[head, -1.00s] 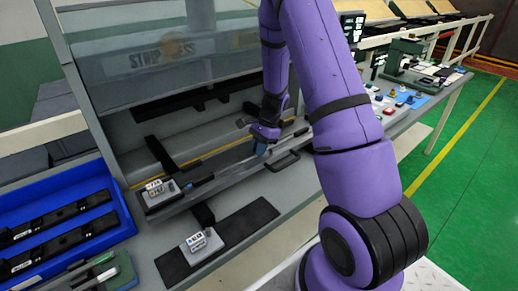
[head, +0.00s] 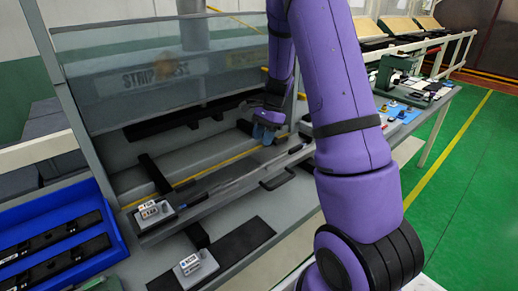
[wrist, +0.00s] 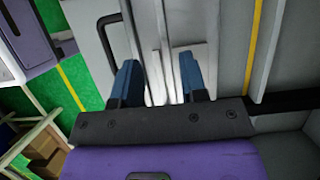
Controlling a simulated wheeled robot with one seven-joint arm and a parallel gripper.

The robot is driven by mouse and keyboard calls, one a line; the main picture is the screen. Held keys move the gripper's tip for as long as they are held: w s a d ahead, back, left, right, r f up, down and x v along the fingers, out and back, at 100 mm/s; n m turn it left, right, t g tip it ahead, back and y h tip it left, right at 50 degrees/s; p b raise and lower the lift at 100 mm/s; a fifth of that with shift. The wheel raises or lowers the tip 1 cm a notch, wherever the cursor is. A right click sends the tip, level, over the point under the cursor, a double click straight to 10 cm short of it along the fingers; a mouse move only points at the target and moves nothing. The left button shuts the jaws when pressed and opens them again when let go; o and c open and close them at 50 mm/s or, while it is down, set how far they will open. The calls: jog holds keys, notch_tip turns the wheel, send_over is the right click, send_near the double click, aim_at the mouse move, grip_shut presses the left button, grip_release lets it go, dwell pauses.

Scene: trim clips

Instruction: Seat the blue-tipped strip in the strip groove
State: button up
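My gripper (head: 268,128) is above the far right part of the long grey fixture on the bench. In the wrist view its two blue fingers (wrist: 160,82) stand apart, with pale surfaces showing between them and nothing clearly gripped. A long thin grey strip (head: 235,182) lies along the fixture, running from near the labelled block towards below my gripper.
A labelled block (head: 152,211) stands at the fixture's left end, another (head: 194,265) on a dark mat (head: 245,238) in front. A black handle (head: 277,180) sits on the front side. A blue tray (head: 62,268) is at left; a clear panel (head: 165,75) hangs behind.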

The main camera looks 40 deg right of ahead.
jog(key=s+a+r+n+t+h, duration=0.1)
jog(key=s+a+r+n, duration=0.4)
jog(key=r, duration=0.4)
jog(key=s+a+r+n+t+h, duration=0.1)
jog(key=s+a+r+n, duration=0.4)
jog(key=r, duration=0.4)
jog(key=s+a+r+n+t+h, duration=0.1)
jog(key=s+a+r+n, duration=0.2)
jog(key=s, duration=0.5)
jog(key=s+a+r+n+t+h, duration=0.1)
jog(key=s+a+r+n+t, duration=0.1)
jog(key=s, duration=0.6)
jog(key=a+r+n, duration=0.1)
jog(key=a+n, duration=0.1)
jog(key=shift+s+a+n+h, duration=0.3)
jog(key=shift+a, duration=0.05)
